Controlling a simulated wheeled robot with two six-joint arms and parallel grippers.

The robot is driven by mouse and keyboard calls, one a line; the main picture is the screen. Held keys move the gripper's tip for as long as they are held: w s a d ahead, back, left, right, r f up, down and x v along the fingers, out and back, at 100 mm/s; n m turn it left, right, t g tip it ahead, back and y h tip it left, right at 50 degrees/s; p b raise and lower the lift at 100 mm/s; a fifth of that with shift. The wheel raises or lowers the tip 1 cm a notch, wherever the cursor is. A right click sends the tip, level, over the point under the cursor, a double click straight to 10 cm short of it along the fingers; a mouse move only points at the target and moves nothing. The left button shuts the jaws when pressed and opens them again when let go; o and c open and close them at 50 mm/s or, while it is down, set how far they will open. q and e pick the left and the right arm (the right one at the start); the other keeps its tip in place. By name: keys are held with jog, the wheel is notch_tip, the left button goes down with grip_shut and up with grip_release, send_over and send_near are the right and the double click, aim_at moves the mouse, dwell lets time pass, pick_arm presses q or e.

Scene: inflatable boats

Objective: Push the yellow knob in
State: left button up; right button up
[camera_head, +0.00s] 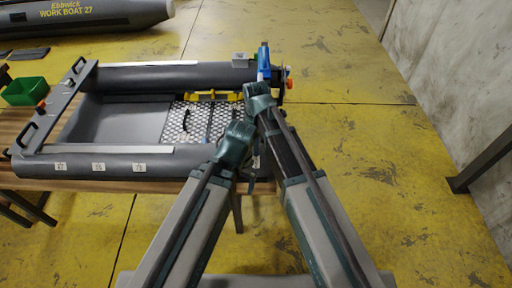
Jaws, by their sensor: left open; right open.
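A grey inflatable boat (180,75) lies on a wooden table. At its right end a small orange-red knob (289,70) and a red part (289,84) stick out beside a blue part (263,62). I cannot make out a yellow knob for certain; it may be hidden by my arms. My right gripper (258,91) is at the boat's right end, just below the blue part. My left gripper (238,131) is lower, over the boat's near right corner. Both are open, with fingertips hard to see; I cannot tell whether either touches anything.
A yellow bar (213,96) lies across the boat's chequered floor plate (190,119). A green bin (25,91) stands at the table's left. Another boat (85,17) is at the back left. Yellow floor (350,150) is clear to the right, up to a concrete wall (450,70).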

grip_shut()
dwell(1.4)
